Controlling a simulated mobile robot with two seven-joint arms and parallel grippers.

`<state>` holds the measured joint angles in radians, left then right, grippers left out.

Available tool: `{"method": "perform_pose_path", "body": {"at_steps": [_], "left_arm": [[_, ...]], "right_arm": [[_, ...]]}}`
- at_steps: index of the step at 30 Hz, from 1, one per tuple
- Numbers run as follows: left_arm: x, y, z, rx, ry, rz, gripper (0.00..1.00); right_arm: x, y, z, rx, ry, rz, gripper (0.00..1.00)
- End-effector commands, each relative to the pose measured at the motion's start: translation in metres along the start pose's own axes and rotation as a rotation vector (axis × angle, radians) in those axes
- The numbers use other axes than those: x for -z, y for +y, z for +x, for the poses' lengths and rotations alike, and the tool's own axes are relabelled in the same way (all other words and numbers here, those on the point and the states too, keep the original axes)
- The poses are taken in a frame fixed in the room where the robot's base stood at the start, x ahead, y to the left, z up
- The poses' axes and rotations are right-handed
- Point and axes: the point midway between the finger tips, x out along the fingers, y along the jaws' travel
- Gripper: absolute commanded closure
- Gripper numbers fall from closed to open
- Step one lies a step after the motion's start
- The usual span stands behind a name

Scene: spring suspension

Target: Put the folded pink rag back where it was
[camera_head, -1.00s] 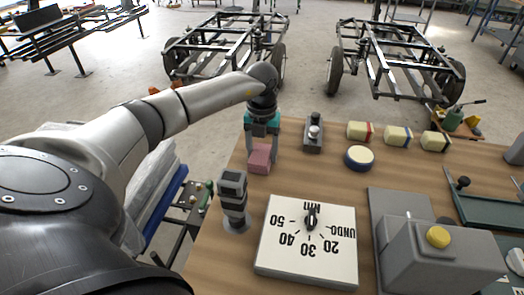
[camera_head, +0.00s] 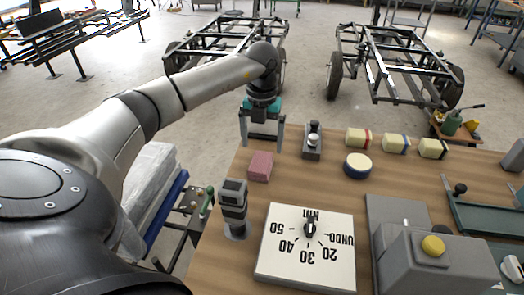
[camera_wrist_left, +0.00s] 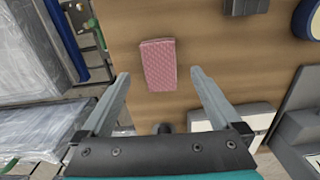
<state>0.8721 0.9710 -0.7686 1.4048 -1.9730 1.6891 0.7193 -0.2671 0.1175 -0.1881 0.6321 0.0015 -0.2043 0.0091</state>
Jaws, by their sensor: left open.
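The folded pink rag (camera_head: 260,166) lies flat on the wooden table near its far left edge. It also shows in the left wrist view (camera_wrist_left: 159,64), beyond and between the fingertips. My left gripper (camera_head: 262,146) is open and empty above the far edge of the table, apart from the rag. Its two spread fingers show in the left wrist view (camera_wrist_left: 158,76). My right gripper is not in view.
A grey device (camera_head: 234,208) stands nearer on the table, beside a white dial board (camera_head: 306,250). A small grey fixture (camera_head: 313,141), a round blue-rimmed tin (camera_head: 358,165) and several cream blocks (camera_head: 396,143) are to the right. A grey box with a yellow button (camera_head: 433,246) stands front right.

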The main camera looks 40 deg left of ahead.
Motion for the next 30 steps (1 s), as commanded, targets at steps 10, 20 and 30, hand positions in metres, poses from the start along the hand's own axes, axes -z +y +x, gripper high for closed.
{"method": "perform_pose_path", "body": {"at_steps": [10, 20, 30], "left_arm": [[0.000, 0.000, -0.054, 0.001, 0.000, 0.000, 0.02], [0.000, 0.000, -0.057, 0.001, 0.001, 0.000, 0.02], [0.000, 0.000, -0.058, 0.000, 0.001, 0.000, 0.02]], "right_arm": [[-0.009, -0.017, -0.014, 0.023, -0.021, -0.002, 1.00], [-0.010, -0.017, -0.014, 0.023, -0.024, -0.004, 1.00], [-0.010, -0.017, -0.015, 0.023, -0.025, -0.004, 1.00]]}}
